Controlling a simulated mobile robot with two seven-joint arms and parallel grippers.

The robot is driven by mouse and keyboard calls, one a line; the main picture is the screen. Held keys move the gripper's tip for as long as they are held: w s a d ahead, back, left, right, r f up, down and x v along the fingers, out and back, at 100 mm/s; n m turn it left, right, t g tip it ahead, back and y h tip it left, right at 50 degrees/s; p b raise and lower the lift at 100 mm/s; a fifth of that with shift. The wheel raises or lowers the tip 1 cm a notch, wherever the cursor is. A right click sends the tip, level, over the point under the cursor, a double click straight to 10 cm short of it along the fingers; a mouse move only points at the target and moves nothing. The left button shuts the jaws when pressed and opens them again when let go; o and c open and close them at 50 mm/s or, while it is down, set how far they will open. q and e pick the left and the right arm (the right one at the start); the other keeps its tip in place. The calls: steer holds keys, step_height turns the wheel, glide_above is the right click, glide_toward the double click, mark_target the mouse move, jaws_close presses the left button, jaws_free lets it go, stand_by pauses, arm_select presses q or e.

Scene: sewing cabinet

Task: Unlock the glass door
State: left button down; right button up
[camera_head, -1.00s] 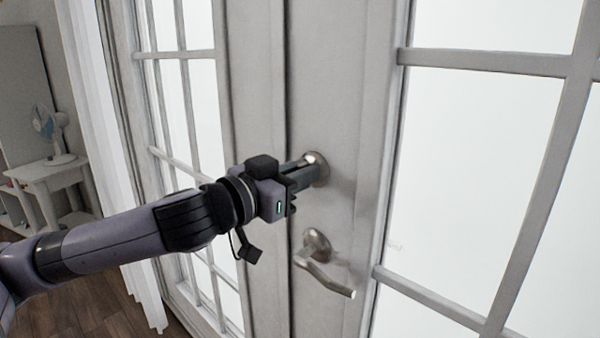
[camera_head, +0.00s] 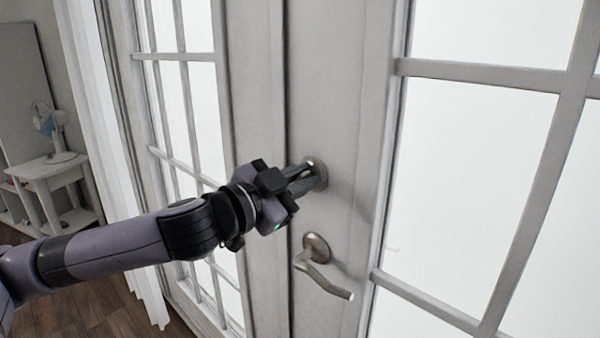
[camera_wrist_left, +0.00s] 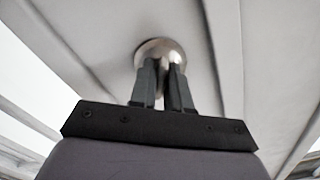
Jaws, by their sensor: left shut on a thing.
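The glass door (camera_head: 345,110) has a white frame with bright panes and stands closed against the leaf on its left. A round metal lock (camera_head: 318,168) sits on its stile, above the metal lever handle (camera_head: 325,280). My left gripper (camera_head: 308,178) reaches in from the left and is shut on the lock's turn piece, which the fingers mostly hide. In the left wrist view the two fingers (camera_wrist_left: 163,80) pinch the piece in front of the round lock plate (camera_wrist_left: 160,50). My right gripper is not in view.
The lever handle juts out just below my gripper. A white curtain (camera_head: 105,130) hangs at the left. Beyond it a small white table (camera_head: 45,168) carries a fan (camera_head: 52,130). The wooden floor (camera_head: 90,315) at lower left is clear.

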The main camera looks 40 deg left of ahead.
arm_select(q)
steer(key=m+p, duration=0.1)
steer(key=m, duration=0.2)
steer(key=shift+m, duration=0.4)
steer(key=m+p, duration=0.1)
steer(key=m, duration=0.1)
steer(key=shift+d+m, duration=0.1)
steer(key=shift+m, duration=0.3)
steer(key=shift+m+p, duration=0.75)
steer(key=shift+m, duration=0.35)
steer(key=shift+f+m+p, duration=0.1)
steer(key=shift+m+p, duration=0.3)
steer(key=shift+m, duration=0.7)
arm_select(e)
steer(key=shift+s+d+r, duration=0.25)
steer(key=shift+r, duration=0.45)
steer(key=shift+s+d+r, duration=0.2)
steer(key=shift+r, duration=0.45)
arm_select(q)
steer(key=c, duration=1.2)
jaws_free()
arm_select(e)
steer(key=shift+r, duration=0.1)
arm_select(q)
steer(key=shift+s, duration=0.1)
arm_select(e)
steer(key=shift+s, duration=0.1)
